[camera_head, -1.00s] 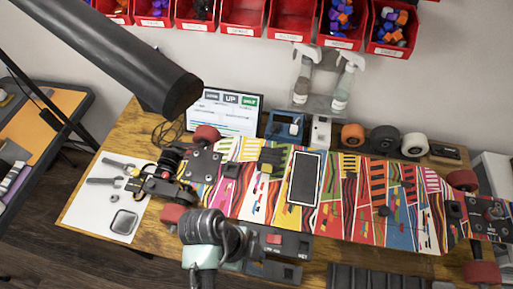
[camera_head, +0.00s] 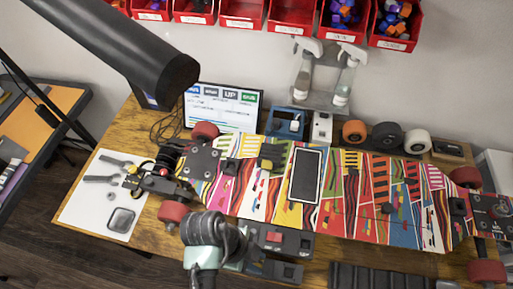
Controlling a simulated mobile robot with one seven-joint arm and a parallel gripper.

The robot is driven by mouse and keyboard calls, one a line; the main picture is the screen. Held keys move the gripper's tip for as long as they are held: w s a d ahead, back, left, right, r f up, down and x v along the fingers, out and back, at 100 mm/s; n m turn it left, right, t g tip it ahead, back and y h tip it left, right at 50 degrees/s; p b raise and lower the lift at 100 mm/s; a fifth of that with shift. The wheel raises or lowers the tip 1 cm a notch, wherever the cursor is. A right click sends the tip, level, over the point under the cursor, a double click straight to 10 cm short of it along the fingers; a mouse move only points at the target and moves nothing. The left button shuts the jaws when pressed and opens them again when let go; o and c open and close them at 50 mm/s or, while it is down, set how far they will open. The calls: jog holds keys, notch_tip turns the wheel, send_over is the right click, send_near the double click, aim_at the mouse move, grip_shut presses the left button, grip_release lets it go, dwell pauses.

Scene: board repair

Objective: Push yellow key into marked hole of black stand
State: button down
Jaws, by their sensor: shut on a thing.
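A small yellow piece, which looks like the yellow key (camera_head: 266,164), shows against a small black block on the patterned skateboard deck. I cannot tell whether that block is the black stand, and no marked hole is clear. My arm's dark ridged wrist (camera_head: 217,236) stands above the near edge of the deck, left of centre, with a teal part below it. The jaws are not distinct, and what they hold is hidden. The wrist is well nearer the camera than the yellow piece.
The skateboard deck (camera_head: 344,200) fills the bench, with red wheels (camera_head: 205,131) at its ends. Dark boxes (camera_head: 274,237) crowd the near edge right of my wrist. A screen (camera_head: 222,107), spray bottles (camera_head: 342,82) and loose wheels (camera_head: 388,136) stand behind. White paper with tools (camera_head: 112,212) lies left.

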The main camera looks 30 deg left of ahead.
jog(key=shift+f+b, duration=0.35)
jog(key=shift+f, duration=1.4)
dwell(2.8)
jog(key=c, duration=0.6)
grip_release()
jog(key=shift+r, duration=0.1)
jog(key=shift+w, duration=0.1)
jog(key=shift+c, duration=0.4)
jog(key=shift+o, duration=0.4)
jog(key=shift+w+r, duration=0.1)
jog(key=shift+r, duration=0.15)
